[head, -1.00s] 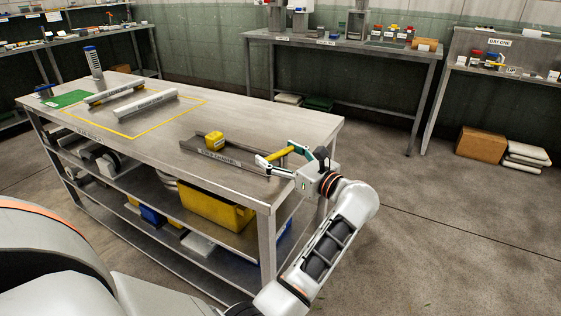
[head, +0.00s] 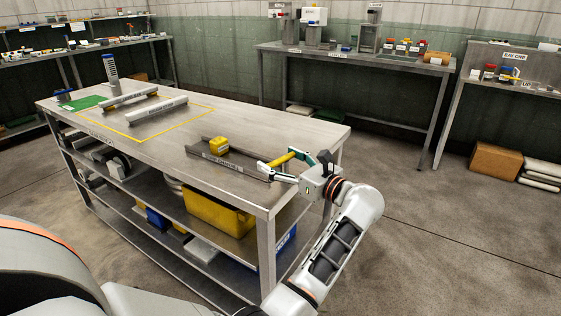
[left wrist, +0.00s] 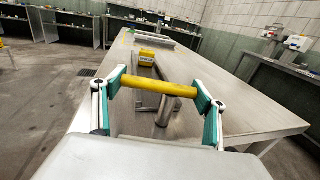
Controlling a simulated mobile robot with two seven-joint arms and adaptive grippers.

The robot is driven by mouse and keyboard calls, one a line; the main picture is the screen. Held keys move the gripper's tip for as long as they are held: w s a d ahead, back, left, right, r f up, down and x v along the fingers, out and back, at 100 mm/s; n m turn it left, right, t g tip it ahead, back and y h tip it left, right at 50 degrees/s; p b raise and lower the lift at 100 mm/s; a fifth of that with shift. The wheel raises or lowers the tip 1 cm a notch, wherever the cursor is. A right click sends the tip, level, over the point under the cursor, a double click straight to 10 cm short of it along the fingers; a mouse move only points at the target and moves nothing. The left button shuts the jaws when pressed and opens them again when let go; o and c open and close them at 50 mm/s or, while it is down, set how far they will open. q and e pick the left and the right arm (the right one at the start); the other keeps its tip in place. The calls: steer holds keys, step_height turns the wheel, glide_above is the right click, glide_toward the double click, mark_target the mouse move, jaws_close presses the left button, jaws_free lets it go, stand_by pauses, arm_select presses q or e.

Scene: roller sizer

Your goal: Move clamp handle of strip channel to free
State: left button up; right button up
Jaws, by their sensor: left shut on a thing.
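The strip channel (head: 232,164) is a long grey labelled rail near the front right end of the metal workbench. Its clamp handle (head: 285,159) is a yellow bar at the channel's right end. My left gripper (head: 288,163) is shut on the clamp handle, with the white-and-green fingers at its ends. In the left wrist view the yellow clamp handle (left wrist: 158,87) lies crosswise between the two fingertips, above a grey metal post (left wrist: 167,110). A yellow block (head: 219,145) sits at the channel's other part. My right gripper is not in view.
The workbench (head: 185,145) has a yellow-taped rectangle with two labelled bars (head: 157,110) at its far left. A green mat (head: 84,103) and a ribbed column (head: 111,73) stand beyond. A yellow bin (head: 220,213) sits on the shelf below.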

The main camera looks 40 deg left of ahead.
arm_select(q)
steer(key=shift+r, duration=0.15)
steer(key=o, duration=1.6)
steer(key=shift+o, duration=0.2)
step_height(320, 180, up, 10)
steer(key=shift+f, duration=0.1)
